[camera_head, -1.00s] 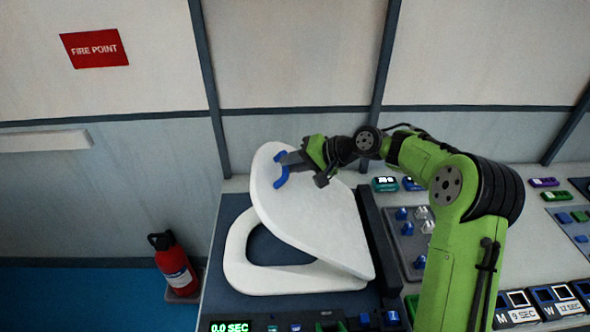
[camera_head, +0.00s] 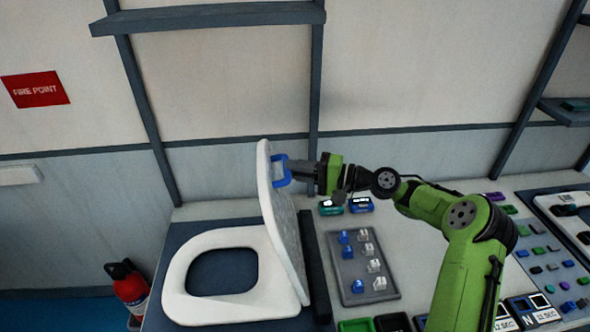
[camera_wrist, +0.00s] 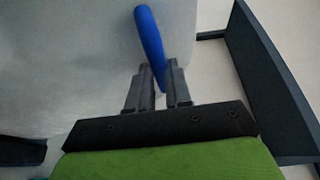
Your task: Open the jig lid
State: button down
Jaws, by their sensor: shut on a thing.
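The white jig lid (camera_head: 279,228) stands nearly upright on its right-hand side, beside the white seat ring (camera_head: 177,267). The ring lies flat on a dark base with its opening uncovered. The blue handle (camera_head: 277,172) is on the upper part of the lid. My gripper (camera_head: 288,172) reaches in from the right and is shut on the handle. In the wrist view, the dark fingers (camera_wrist: 160,76) close around the lower end of the blue handle (camera_wrist: 148,35), with the pale lid face (camera_wrist: 85,65) behind.
A grey tray (camera_head: 358,265) of blue and clear parts lies right of the lid. Small green and blue devices (camera_head: 345,205) sit behind it. A red extinguisher (camera_head: 130,290) stands at lower left. A shelf (camera_head: 210,18) juts from the wall above.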

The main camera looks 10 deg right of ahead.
jog(key=shift+r, duration=0.15)
jog(key=c, duration=1.1)
grip_release()
jog(key=shift+o, duration=0.2)
jog(key=b+v, duration=0.1)
jog(key=v, duration=1.5)
jog(key=shift+a, duration=0.1)
